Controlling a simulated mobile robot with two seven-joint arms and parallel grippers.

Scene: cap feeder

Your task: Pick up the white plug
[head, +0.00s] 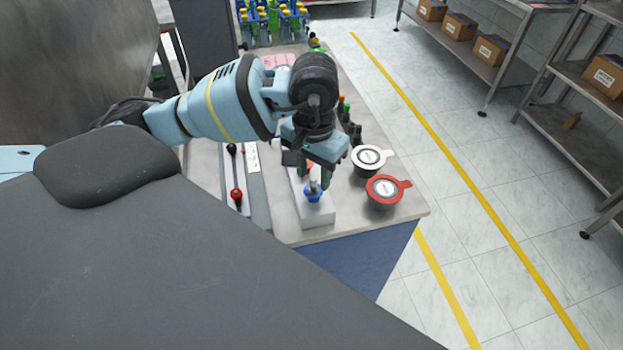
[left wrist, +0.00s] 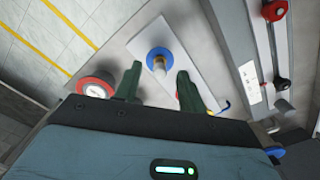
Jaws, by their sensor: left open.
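A white block (head: 318,214) stands near the front edge of the worktop; it also shows in the left wrist view (left wrist: 183,40). A blue-collared plug with a pale grey stem (head: 313,193) stands up from it; the left wrist view shows its blue ring (left wrist: 158,51). My left gripper (head: 314,180) is over the block, its dark green fingers apart. In the left wrist view, the stem lies just beyond and between the fingertips (left wrist: 157,80), with nothing held. I cannot make out a distinctly white plug; the gripper hides part of the block.
A white-lidded pot (head: 368,159) and a red-rimmed pot (head: 384,191) stand right of the block. A grey rail with a red knob (head: 237,196) lies to its left. A rack of green bottles (head: 268,22) is at the back.

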